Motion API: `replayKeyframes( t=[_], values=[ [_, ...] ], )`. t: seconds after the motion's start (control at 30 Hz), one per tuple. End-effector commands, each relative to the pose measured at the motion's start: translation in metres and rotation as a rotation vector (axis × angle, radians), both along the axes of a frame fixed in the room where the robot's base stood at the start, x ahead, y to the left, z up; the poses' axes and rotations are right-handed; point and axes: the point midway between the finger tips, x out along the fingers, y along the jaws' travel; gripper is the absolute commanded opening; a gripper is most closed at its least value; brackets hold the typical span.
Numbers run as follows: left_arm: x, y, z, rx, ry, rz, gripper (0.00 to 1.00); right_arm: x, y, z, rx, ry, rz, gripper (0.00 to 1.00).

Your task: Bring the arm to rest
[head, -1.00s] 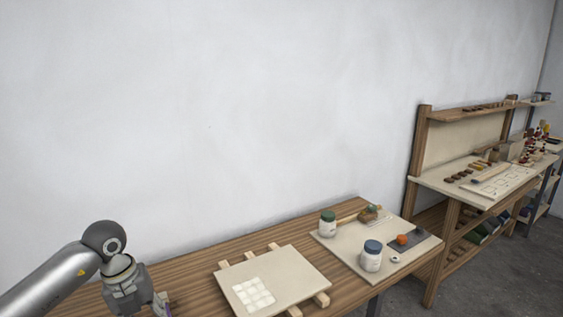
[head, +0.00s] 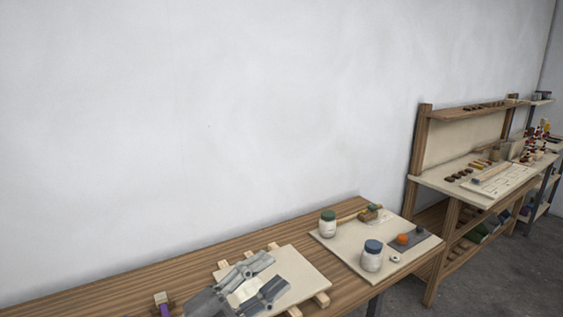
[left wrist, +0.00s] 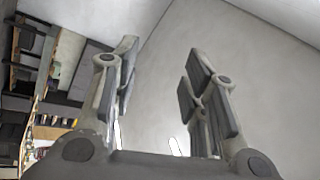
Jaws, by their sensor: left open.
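My left gripper (head: 277,272) is open and empty in the head view. It reaches in from the bottom edge, its two grey fingers apart and pointing to the right. It appears in front of the pale board with white squares and hides most of those squares. I cannot tell its exact height above the board. The left wrist view shows the same two fingers spread (left wrist: 160,66), with nothing between them but grey wall behind. My right gripper is not in view.
The pale board (head: 308,272) lies on wooden strips on the bench (head: 110,290). A purple-handled item (head: 164,309) is at lower left. A second board holds a green-lidded jar (head: 328,226), a blue-lidded jar (head: 371,258) and an orange ball (head: 402,239). A shelved workbench (head: 430,181) stands right.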

Motion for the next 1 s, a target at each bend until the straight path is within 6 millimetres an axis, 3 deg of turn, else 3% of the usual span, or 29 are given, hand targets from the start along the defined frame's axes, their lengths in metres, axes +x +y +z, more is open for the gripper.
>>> replayKeyframes(
  t=[0.13, 0.23, 0.37, 0.47, 0.57, 0.7, 0.8, 1.0],
  values=[
    [0.017, 0.046, -0.004, -0.235, 0.164, 0.246, 0.40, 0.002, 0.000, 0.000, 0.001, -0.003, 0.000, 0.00],
    [0.024, 0.083, -0.025, -0.351, 0.309, 0.418, 0.40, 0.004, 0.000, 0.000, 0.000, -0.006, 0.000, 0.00],
    [0.020, 0.128, -0.076, -0.448, 0.539, 0.637, 0.40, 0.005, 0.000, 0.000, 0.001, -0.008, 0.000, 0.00],
    [0.002, 0.157, -0.125, -0.482, 0.742, 0.793, 0.40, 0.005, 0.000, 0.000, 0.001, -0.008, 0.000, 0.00],
    [-0.030, 0.177, -0.178, -0.482, 0.967, 0.929, 0.40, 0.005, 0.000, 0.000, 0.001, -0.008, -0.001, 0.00],
    [-0.090, 0.189, -0.242, -0.435, 1.275, 1.065, 0.40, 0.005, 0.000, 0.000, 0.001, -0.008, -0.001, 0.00],
    [-0.134, 0.189, -0.272, -0.382, 1.462, 1.119, 0.40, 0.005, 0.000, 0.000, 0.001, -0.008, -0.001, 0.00],
    [-0.212, 0.181, -0.306, -0.268, 1.764, 1.159, 0.40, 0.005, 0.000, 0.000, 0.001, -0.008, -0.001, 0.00]
  ],
)
